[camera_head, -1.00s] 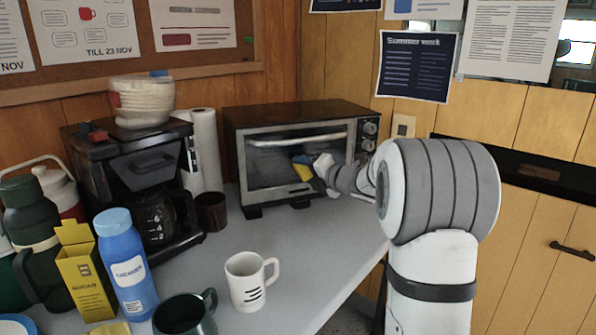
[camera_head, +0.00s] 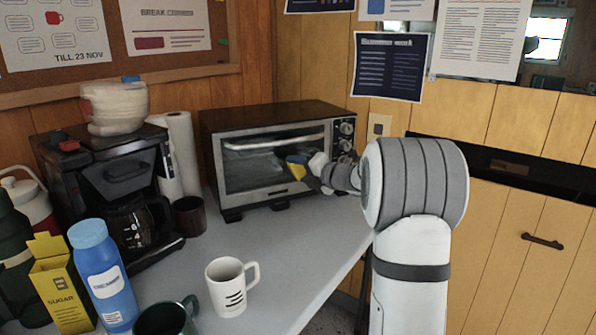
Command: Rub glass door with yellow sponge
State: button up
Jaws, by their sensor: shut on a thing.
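The toaster oven (camera_head: 262,110) stands at the back of the counter. Its glass door (camera_head: 240,172) is shut, with a light handle bar across the top. My gripper (camera_head: 308,171) is at the right part of the door, shut on the yellow sponge (camera_head: 297,171). The sponge shows a yellow face and a blue-grey upper part. It is at or very close to the glass; I cannot tell whether it touches. My arm comes in from the right, and the fingers are small and partly hidden.
A coffee maker (camera_head: 88,175), paper towel roll (camera_head: 184,150) and brown cup (camera_head: 189,215) stand left of the oven. A white mug (camera_head: 227,287), blue bottle (camera_head: 101,275) and yellow sugar box (camera_head: 62,285) stand nearer. The counter (camera_head: 290,235) before the oven is clear.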

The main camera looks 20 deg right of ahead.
aim_at(251, 175)
jog(key=shift+s+a+f+b, duration=0.15)
jog(key=shift+a+b, duration=0.35)
jog(key=shift+a, duration=0.7)
jog(key=shift+s+a+r+b, duration=0.15)
jog(key=shift+a+b, duration=0.3)
jog(key=shift+a, duration=0.8)
jog(key=shift+s+a+f+b, duration=0.15)
jog(key=shift+a+b, duration=0.35)
jog(key=shift+a, duration=0.7)
jog(key=shift+s+a+r+b, duration=0.1)
jog(key=shift+a+b, duration=0.3)
jog(key=shift+a, duration=0.75)
jog(key=shift+s+a+r+b, duration=0.1)
jog(key=shift+a+b, duration=0.3)
jog(key=shift+a, duration=0.75)
jog(key=shift+s, duration=0.1)
jog(key=shift+s+f, duration=0.15)
jog(key=shift+s, duration=0.1)
jog(key=shift+s+d+b, duration=0.2)
jog(key=shift+s+b, duration=0.15)
jog(key=shift+s, duration=0.95)
jog(key=shift+s+d+b, duration=0.2)
jog(key=shift+s+b, duration=0.1)
jog(key=shift+s, duration=1)
jog(key=s, duration=0.3)
jog(key=shift+d, duration=0.2)
